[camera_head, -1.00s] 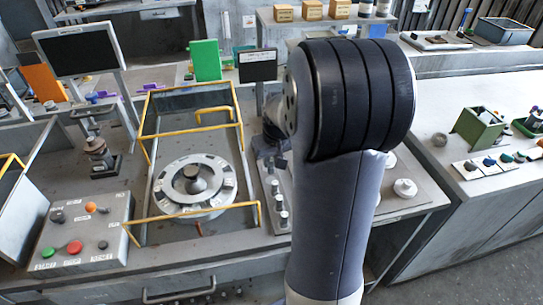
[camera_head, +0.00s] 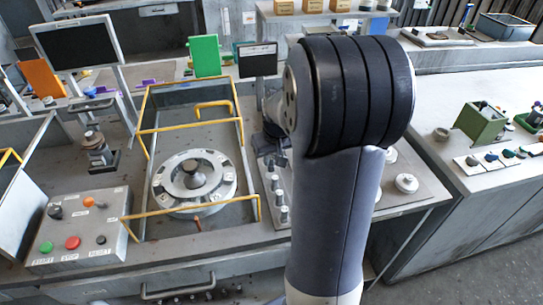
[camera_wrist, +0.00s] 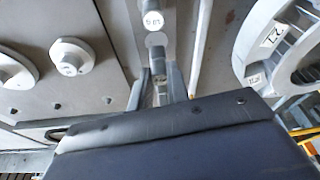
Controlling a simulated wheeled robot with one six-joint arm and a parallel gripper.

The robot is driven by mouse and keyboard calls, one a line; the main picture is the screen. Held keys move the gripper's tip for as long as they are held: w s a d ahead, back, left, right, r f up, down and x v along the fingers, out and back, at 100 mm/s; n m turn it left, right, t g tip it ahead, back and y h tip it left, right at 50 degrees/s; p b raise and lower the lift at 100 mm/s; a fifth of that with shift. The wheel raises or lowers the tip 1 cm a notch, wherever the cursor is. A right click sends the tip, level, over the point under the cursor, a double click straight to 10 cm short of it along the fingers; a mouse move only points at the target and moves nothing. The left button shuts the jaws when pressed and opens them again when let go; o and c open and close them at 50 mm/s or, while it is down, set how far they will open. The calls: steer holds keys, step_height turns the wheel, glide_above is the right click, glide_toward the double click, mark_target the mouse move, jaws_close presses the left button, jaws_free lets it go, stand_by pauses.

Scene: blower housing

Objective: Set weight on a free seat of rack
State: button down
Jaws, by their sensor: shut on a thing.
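In the wrist view, my gripper (camera_wrist: 160,88) has its two grey fingers closed around a small pale metal weight (camera_wrist: 160,92). The gripper's dark body hides the lower part of the picture. Directly beyond the fingers is the grey rack (camera_wrist: 180,20), with small cylindrical weights in a row; a labelled weight top (camera_wrist: 154,20) and a second one (camera_wrist: 156,40) show. In the head view, the rack (camera_head: 267,190) stands right of the yellow-framed bay, with several upright weights (camera_head: 280,197). My arm hides the gripper and the held weight there. I cannot tell which seats are free.
A round slotted rotor (camera_head: 158,190) sits in the yellow-railed bay left of the rack; its ring (camera_wrist: 245,45) is close on the right in the wrist view. White round knobs (camera_wrist: 72,57) lie left of the fingers. A button box (camera_head: 80,230) is at front left.

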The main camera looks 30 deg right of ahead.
steer(key=shift+f, duration=0.2)
stand_by(0.5)
steer(key=shift+f+b, duration=0.4)
steer(key=shift+b, duration=0.15)
steer(key=shift+f, duration=0.25)
steer(key=shift+f+b, duration=0.25)
steer(key=shift+b, duration=0.15)
steer(key=c, duration=1.3)
jaws_free()
steer(key=shift+r, duration=0.1)
steer(key=shift+r+p, duration=2.85)
steer(key=shift+r, duration=0.85)
